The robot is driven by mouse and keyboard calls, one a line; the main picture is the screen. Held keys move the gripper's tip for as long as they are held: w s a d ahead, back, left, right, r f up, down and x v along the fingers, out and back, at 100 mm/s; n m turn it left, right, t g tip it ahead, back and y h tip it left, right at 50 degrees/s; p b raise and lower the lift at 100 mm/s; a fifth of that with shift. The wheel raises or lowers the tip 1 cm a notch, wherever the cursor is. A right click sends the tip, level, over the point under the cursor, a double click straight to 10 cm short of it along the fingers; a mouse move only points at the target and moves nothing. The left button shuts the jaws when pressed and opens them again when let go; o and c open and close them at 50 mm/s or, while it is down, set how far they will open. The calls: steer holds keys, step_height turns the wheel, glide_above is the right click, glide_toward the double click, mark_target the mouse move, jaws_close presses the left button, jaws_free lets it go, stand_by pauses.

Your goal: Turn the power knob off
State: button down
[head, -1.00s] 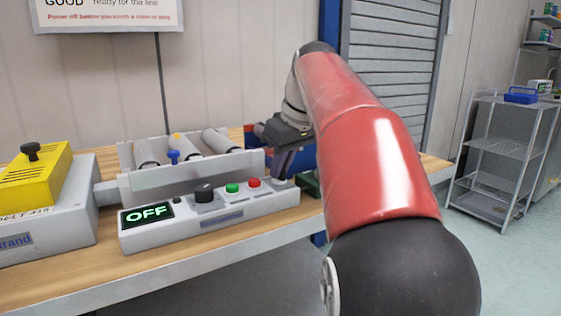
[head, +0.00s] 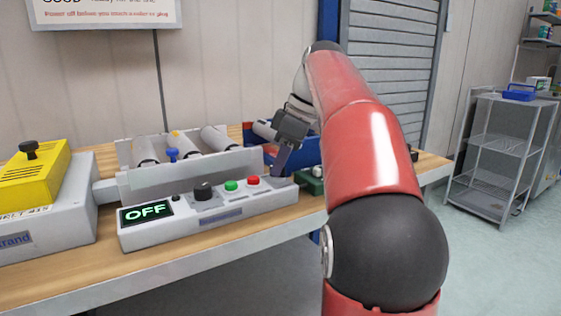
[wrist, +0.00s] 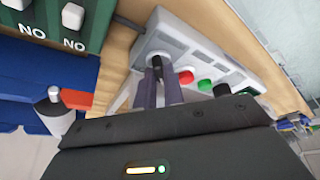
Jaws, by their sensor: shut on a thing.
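The long grey control panel (head: 225,218) lies along the bench front. Its display (head: 146,213) reads OFF in green. A round black knob (head: 203,191), a green button (head: 231,186) and a red button (head: 253,181) sit on its top. My gripper (head: 279,170) is at the panel's right end, fingers pointing down. In the wrist view its two fingers are shut on a small dark knob (wrist: 157,62) beside the red button. The fingers hide most of that knob, and no label on it is readable.
A grey roller rack (head: 190,176) stands behind the panel. A yellow box (head: 35,178) on a grey unit is at left. A green block (head: 311,183) and a blue bin (head: 306,148) stand close to the gripper's right. Bare bench lies along the front.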

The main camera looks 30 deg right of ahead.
stand_by(0.3)
steer(key=c, duration=1.5)
jaws_free()
steer(key=shift+r, duration=0.1)
steer(key=v, duration=0.7)
steer(key=shift+s+r, duration=0.15)
steer(key=shift+r, duration=0.15)
steer(key=shift+d, duration=0.1)
